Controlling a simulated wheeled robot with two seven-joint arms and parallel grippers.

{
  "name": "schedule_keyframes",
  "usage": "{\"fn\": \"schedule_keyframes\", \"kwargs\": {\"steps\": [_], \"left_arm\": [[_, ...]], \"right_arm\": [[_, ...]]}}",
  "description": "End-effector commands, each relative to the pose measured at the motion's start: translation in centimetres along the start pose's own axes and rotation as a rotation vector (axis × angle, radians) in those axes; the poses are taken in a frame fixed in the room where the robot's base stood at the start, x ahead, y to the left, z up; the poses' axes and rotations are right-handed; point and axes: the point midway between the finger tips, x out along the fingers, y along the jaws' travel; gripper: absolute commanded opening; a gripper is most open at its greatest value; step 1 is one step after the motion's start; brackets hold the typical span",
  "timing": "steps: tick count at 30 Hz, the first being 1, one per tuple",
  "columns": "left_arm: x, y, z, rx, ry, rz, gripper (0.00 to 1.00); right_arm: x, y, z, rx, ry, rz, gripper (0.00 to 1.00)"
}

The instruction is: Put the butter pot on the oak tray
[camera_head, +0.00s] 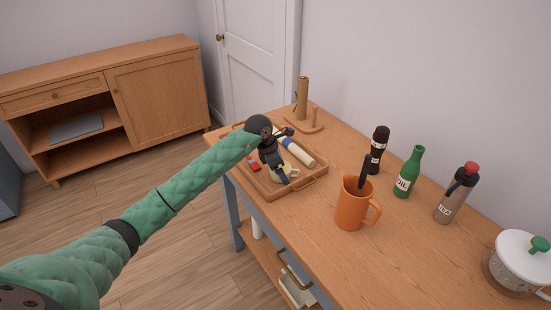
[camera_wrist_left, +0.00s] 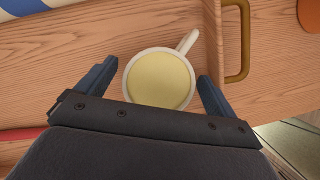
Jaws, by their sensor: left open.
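The butter pot (camera_wrist_left: 160,80), a small white pot with a side handle and a pale yellow top, stands upright on the oak tray (camera_wrist_left: 65,90) in the left wrist view. In the head view the pot (camera_head: 293,174) is partly hidden by my gripper, near the tray's front right end. The tray (camera_head: 268,190) lies on the wooden table. My left gripper (camera_wrist_left: 155,71) is open, with one finger on each side of the pot and gaps between. It also shows over the tray in the head view (camera_head: 286,177). My right gripper is not in view.
A blue-and-white roll (camera_head: 300,154) and a small red thing (camera_head: 253,163) also lie on the tray. An orange jug (camera_head: 352,209), dark bottle (camera_head: 378,148), green bottle (camera_head: 408,174) and grey flask (camera_head: 453,199) stand to the right. A wooden stand (camera_head: 302,105) is behind.

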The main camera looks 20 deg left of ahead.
Motion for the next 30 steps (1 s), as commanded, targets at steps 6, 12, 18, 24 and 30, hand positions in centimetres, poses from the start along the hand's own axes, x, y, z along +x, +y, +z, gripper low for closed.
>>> {"fn": "schedule_keyframes", "kwargs": {"steps": [6,12,18,24,30], "left_arm": [[-1.4,0.1,-0.1,0.000,0.000,0.002,0.94],[-4.2,0.1,-0.1,0.001,0.000,0.004,0.94],[-7.8,0.1,-0.1,0.002,-0.001,0.004,0.94],[-10.6,0.0,0.0,0.001,-0.001,0.002,0.94],[-11.8,0.0,0.0,0.000,0.001,0.000,0.94]], "right_arm": [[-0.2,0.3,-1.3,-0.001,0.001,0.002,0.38],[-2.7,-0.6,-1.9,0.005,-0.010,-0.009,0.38],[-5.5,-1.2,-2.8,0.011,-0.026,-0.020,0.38],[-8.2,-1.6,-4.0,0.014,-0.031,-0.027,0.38],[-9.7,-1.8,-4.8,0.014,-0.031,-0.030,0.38]]}}
